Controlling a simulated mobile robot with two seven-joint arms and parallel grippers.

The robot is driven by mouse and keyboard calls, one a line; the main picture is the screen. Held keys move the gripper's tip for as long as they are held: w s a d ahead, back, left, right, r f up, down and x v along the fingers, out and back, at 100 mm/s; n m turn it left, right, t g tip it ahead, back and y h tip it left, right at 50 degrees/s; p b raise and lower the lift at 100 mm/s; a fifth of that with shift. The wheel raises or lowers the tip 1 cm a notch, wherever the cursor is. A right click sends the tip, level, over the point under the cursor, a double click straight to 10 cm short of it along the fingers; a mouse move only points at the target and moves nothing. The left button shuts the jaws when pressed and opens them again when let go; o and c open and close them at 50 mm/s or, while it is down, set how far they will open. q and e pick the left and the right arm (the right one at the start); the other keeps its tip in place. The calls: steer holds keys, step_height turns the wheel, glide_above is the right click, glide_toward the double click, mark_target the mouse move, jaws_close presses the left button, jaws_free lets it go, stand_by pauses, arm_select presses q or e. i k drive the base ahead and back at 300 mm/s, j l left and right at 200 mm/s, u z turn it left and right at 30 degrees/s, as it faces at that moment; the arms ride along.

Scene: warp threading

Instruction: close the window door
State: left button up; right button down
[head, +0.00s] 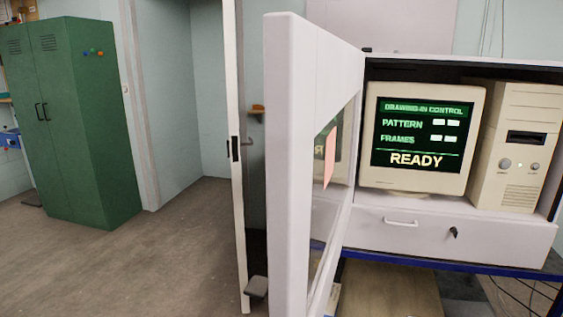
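The window door (289,170) is a pale grey-white framed panel with a glass pane (330,190). It stands open, swung out towards me from the left side of a cabinet (525,62). A pink patch (330,157) shows on the glass. Inside the open cabinet stand a beige monitor (421,139) reading READY and a beige computer tower (516,146). Neither of my grippers shows in the head view.
Below the opening is a drawer (449,236) with a handle and a key, above a blue frame edge (455,264). A green locker (72,122) stands at the left. A narrow white room door edge (236,160) is behind the panel. The left floor (130,265) is clear.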

mark_target(311, 74)
steer(key=i+j+z, duration=0.45)
steer(key=z, duration=0.25)
steer(key=i+j+z, duration=0.1)
steer(key=j+z, duration=0.3)
